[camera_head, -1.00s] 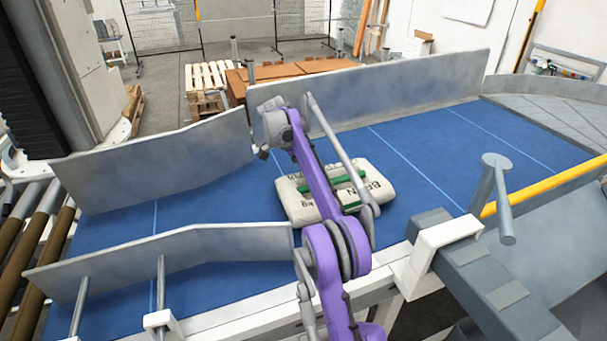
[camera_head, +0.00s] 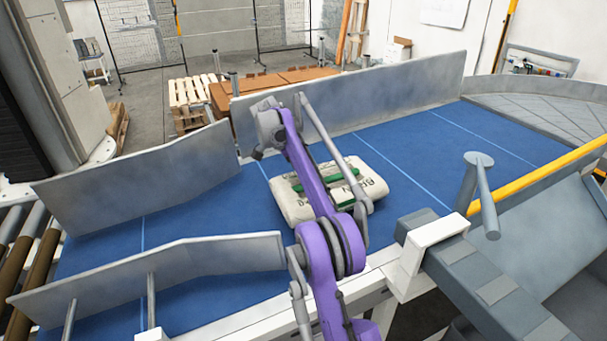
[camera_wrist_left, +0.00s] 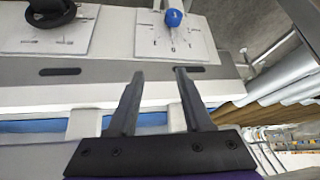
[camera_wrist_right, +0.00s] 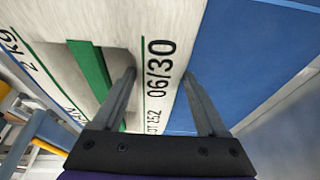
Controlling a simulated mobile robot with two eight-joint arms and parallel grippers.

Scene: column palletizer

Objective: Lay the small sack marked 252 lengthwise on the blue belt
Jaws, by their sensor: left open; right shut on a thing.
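The small cream sack (camera_head: 287,199) with green bands lies flat on the blue belt (camera_head: 420,150), its long side running roughly along the belt. In the right wrist view the sack (camera_wrist_right: 150,42) shows green stripes, "06/30" and a partly hidden code ending in 252. My right gripper (camera_wrist_right: 158,78) is shut on the sack's edge, one finger on the printed face and the other by the belt. In the head view my purple arm covers part of the sack and hides this gripper. My left gripper (camera_wrist_left: 154,75) is open and empty above a pale machine panel.
Grey guide walls (camera_head: 350,105) line the belt's far side, with a shorter guide (camera_head: 200,258) at the near left. A grey post (camera_head: 482,195) and yellow rail (camera_head: 545,178) stand at right. A blue knob (camera_wrist_left: 173,18) sits on the panel below my left gripper.

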